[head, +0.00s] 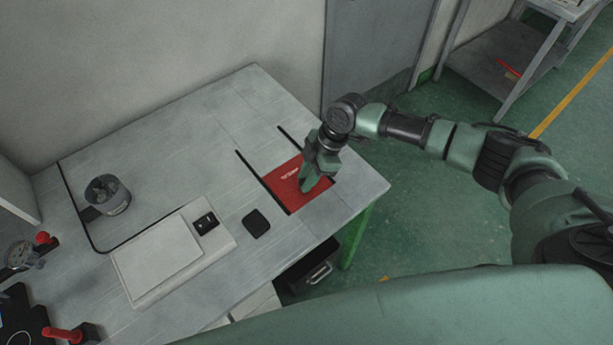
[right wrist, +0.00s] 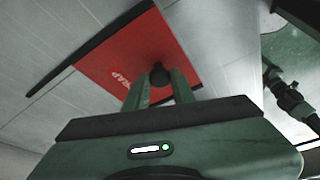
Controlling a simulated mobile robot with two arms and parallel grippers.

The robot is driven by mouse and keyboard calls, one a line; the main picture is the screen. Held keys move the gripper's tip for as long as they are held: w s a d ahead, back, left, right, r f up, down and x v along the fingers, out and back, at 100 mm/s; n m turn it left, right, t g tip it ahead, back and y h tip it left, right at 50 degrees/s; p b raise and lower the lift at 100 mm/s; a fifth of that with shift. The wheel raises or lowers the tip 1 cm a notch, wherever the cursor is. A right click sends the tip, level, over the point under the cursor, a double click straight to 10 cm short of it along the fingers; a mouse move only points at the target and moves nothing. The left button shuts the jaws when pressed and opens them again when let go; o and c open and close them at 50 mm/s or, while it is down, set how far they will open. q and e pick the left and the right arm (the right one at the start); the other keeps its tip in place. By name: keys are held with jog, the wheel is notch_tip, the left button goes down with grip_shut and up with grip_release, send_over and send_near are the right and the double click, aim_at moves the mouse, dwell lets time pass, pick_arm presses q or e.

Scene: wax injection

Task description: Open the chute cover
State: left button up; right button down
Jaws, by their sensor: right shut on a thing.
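The chute cover is a red panel (head: 282,181) with white lettering, set in the grey table top between two dark slots. It also shows in the right wrist view (right wrist: 105,68), where the lettering reads "SCRAP" in part. A round black knob (right wrist: 160,75) stands on the panel. My right gripper (head: 308,186) reaches down over the panel's right part. In the right wrist view its two fingers (right wrist: 160,88) are closed on the knob. The panel covers the space between the slots at their near end. My left gripper is in neither view.
The grey table (head: 350,190) also holds a black pad (head: 256,223), a white flat device (head: 160,260) with a small black box (head: 206,223), and a metal cup (head: 107,195). A black drawer box (head: 310,272) sits below. The dark slots (head: 250,168) run toward the back, where the table is clear.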

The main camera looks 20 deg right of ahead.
jog(key=shift+w, duration=0.1)
dwell(0.5)
jog(key=w+a+b, duration=0.1)
jog(key=w+b, duration=0.2)
jog(key=w+a+b, duration=0.1)
jog(key=w+b, duration=0.2)
jog(key=w, duration=0.1)
jog(key=w+a+b, duration=0.1)
jog(key=w+b, duration=0.2)
jog(key=shift+w+a+f, duration=0.15)
jog(key=shift+a+f, duration=0.05)
jog(key=shift+a, duration=0.2)
jog(key=shift+w+a, duration=0.15)
jog(key=shift+w, duration=0.15)
jog(key=shift+w+r, duration=0.2)
jog(key=shift+r, duration=0.05)
jog(key=c, duration=1.2)
grip_release()
jog(key=shift+o, duration=0.2)
jog(key=shift+r, duration=0.1)
